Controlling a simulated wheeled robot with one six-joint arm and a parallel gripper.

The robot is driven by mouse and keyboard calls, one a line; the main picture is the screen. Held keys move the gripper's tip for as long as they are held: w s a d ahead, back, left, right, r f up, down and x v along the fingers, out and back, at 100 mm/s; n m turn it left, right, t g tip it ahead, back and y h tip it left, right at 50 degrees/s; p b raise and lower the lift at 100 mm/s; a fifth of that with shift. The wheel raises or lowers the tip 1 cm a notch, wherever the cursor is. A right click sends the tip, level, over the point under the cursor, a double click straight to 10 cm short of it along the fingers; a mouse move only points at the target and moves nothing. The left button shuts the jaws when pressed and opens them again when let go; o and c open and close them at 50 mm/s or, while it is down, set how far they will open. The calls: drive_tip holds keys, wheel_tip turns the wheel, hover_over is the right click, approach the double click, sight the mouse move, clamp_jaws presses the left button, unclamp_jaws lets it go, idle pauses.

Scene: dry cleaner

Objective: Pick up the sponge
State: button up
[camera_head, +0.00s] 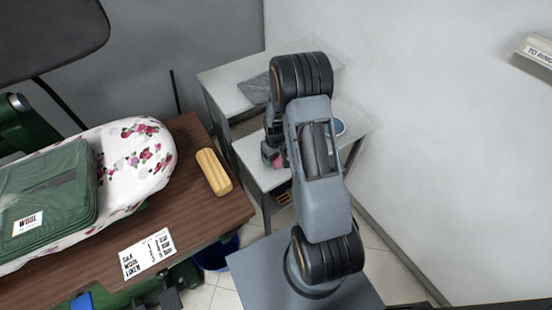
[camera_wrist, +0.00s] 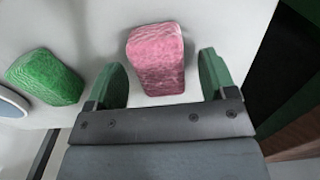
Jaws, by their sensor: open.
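A pink sponge (camera_wrist: 155,58) lies on a white surface in the wrist view. My gripper (camera_wrist: 162,78) is open, with its two green-padded fingers on either side of the pink sponge. Gaps show between the sponge and both fingers, so it is not gripped. A green sponge-like block (camera_wrist: 45,77) lies to the left, outside the fingers. In the head view, a small pink patch (camera_head: 278,161) shows beside my gripper over the lower white table (camera_head: 255,150); my arm hides most of that spot.
A round blue-rimmed dish (camera_wrist: 10,103) lies beyond the green block. In the head view, a yellow block (camera_head: 214,172) lies on the brown table (camera_head: 205,215) at left, with a printed card (camera_head: 147,254) and folded green fabric (camera_head: 50,195). A white wall (camera_head: 440,130) stands at right.

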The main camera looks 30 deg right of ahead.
drive_tip(key=shift+f, duration=0.65)
drive_tip(key=c, duration=1)
drive_tip(key=shift+r, duration=0.15)
drive_tip(key=shift+r, duration=0.65)
drive_tip(key=s+a+r, duration=0.6)
drive_tip(key=a+r, duration=0.1)
drive_tip(key=s+a+r+b, duration=0.1)
drive_tip(key=s+a+r, duration=0.1)
drive_tip(key=a+r, duration=0.2)
drive_tip(key=shift+s+r, duration=0.25)
drive_tip(key=shift+s, duration=0.15)
